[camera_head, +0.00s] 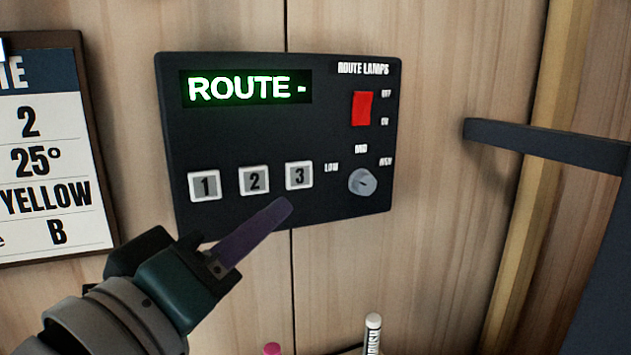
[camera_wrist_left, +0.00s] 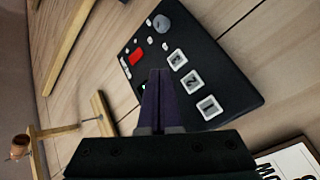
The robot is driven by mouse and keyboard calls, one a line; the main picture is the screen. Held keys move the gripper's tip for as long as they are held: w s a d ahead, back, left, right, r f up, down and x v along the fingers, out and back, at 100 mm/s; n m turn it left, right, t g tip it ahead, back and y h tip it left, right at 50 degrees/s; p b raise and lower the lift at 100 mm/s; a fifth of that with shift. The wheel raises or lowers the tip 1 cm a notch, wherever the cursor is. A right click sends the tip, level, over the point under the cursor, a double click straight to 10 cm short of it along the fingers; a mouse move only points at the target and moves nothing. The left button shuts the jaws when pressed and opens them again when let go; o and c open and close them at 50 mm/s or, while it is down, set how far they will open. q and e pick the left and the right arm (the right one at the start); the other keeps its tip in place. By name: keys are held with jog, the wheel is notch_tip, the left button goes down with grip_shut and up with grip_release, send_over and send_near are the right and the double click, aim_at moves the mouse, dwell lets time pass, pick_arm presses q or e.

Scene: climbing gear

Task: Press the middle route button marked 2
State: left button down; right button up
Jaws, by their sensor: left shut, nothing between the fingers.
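The black control panel (camera_head: 330,205) is mounted on the wooden wall. Its row of square white buttons reads 1 (camera_head: 205,186), 2 (camera_head: 254,180) and 3 (camera_head: 299,175). The display (camera_head: 246,89) shows "ROUTE -" in green. My left gripper (camera_head: 285,207) is shut and empty, its purple fingertips in front of the panel, below and right of button 2. In the left wrist view the fingers (camera_wrist_left: 160,85) point up toward the panel, and button 2 (camera_wrist_left: 190,82) shows right of them. The fingertips look apart from the buttons. My right gripper is not in view.
The panel also has a red switch (camera_head: 362,108) and a grey knob (camera_head: 362,181). A framed route sign (camera_head: 55,165) hangs at left. A dark bar (camera_head: 545,140) juts out at right. A white capped marker (camera_head: 373,335) and a pink tip (camera_head: 272,349) show at the bottom.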

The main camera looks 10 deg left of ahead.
aim_at(251, 193)
pick_arm(q)
jog(key=shift+w+a+b, duration=0.35)
jog(key=shift+w+a, duration=0.35)
jog(key=shift+w, duration=0.35)
jog(key=shift+w+a+b, duration=0.35)
jog(key=shift+w+a, duration=0.4)
jog(key=shift+w, duration=0.3)
jog(key=shift+w+a+b, duration=0.35)
jog(key=shift+w+a, duration=0.35)
jog(key=shift+w, duration=0.35)
jog(key=shift+w, duration=0.1)
jog(key=shift+w+a, duration=0.25)
jog(key=shift+w+a, duration=0.2)
jog(key=shift+w, duration=0.15)
dwell(0.5)
jog(key=shift+s+d+r+p, duration=0.15)
jog(key=shift+s+d+p, duration=0.1)
jog(key=shift+s+p, duration=0.1)
jog(key=shift+s+d, duration=0.2)
jog(key=shift+s, duration=0.15)
jog(key=shift+p, duration=0.3)
